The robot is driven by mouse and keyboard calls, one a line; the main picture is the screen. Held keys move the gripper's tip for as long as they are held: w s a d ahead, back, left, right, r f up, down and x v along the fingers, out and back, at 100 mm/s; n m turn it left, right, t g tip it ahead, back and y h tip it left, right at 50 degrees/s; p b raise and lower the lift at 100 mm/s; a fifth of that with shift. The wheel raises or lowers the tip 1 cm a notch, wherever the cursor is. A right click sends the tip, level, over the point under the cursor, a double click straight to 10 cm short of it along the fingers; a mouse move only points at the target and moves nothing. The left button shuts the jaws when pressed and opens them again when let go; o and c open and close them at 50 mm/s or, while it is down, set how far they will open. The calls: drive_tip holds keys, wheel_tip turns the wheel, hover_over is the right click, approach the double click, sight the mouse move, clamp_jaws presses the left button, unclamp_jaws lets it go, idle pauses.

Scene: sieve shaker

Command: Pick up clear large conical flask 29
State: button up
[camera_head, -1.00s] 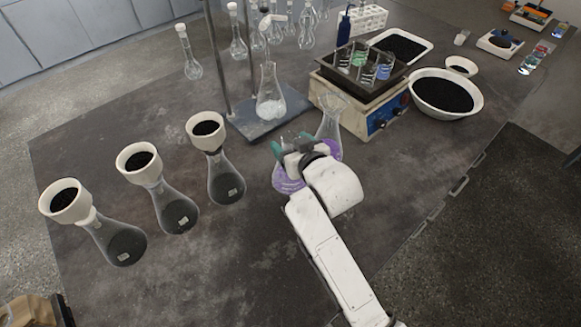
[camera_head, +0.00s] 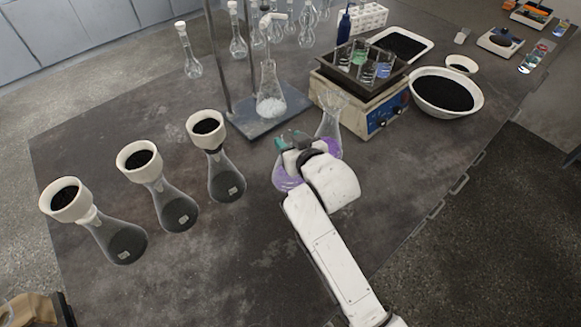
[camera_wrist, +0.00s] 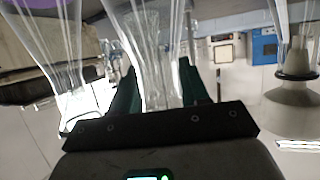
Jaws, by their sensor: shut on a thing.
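A clear conical flask with purple liquid (camera_head: 284,181) is in the head view, partly hidden behind my wrist. My gripper (camera_head: 287,143) is shut on its neck, its teal fingers on either side. In the wrist view, the clear glass neck (camera_wrist: 155,65) lies between the fingers (camera_wrist: 158,92). Whether the flask's base touches the bench is hard to tell. A second clear flask with purple liquid (camera_head: 329,128) stands close behind, to the right; its glass also shows at the left of the wrist view (camera_wrist: 50,45). No flask number is readable.
A stand with a blue base (camera_head: 262,124) holds a flask behind. A shaker (camera_head: 358,112) carrying beakers and a bowl of black grains (camera_head: 443,92) are to the right. The bench front-left (camera_head: 200,265) is clear.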

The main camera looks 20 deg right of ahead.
clamp_jaws()
drive_tip(key=shift+r, duration=0.15)
drive_tip(key=shift+r+b, duration=0.35)
drive_tip(key=shift+r, duration=1)
drive_tip(key=s+a+r+p, duration=0.2)
drive_tip(key=s+r+p, duration=0.2)
drive_tip(key=s+r, duration=0.9)
wheel_tip(320, 180, up, 2)
drive_tip(key=shift+s+r, duration=0.1)
drive_tip(key=shift+s, duration=0.3)
drive_tip(key=shift+w, duration=0.1)
